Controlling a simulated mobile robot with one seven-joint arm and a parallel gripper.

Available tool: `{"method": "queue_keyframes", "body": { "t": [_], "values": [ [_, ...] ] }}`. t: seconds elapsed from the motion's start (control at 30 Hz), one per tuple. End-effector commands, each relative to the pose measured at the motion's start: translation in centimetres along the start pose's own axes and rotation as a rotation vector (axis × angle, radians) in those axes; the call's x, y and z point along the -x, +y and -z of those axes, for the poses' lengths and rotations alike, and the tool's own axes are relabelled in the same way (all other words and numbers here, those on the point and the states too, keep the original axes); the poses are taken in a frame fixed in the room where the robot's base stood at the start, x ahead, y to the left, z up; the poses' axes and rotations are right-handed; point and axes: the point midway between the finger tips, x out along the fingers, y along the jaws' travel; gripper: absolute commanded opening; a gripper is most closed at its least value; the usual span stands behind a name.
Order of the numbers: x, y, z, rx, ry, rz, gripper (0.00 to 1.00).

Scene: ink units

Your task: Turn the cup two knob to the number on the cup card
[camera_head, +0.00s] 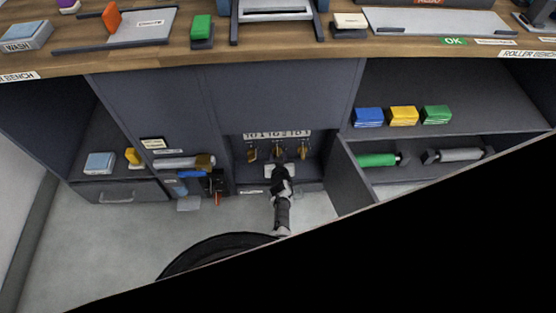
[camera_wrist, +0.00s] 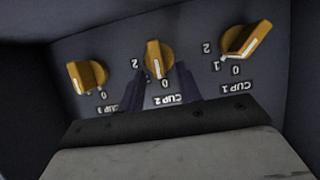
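In the wrist view the cup two knob (camera_wrist: 159,58) is the middle of three orange knobs on a dark panel, above an upside-down CUP 2 label (camera_wrist: 170,99). Its white line points down toward the 0. A 2 shows at its left. My gripper (camera_wrist: 160,88) is open, with one dark finger on each side of the knob's lower part; contact cannot be told. In the head view my gripper (camera_head: 280,170) is at the recess below the middle knob (camera_head: 278,151). A small pale card (camera_head: 152,143) is on the cabinet front to the left; its text is unreadable.
The cup 1 knob (camera_wrist: 248,40) is close on the right and the cup 3 knob (camera_wrist: 87,76) on the left. An open door panel (camera_head: 352,176) stands right of the recess.

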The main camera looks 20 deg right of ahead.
Motion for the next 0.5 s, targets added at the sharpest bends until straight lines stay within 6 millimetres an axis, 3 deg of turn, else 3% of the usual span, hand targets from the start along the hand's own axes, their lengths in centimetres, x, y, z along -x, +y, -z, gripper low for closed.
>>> {"method": "queue_keyframes", "body": {
  "t": [0.4, 0.5],
  "values": [
    [-0.62, -0.02, 0.11, 0.000, 0.000, 0.000, 0.35],
    [-0.61, -0.02, 0.09, 0.000, 0.000, 0.000, 0.21]
  ]
}}
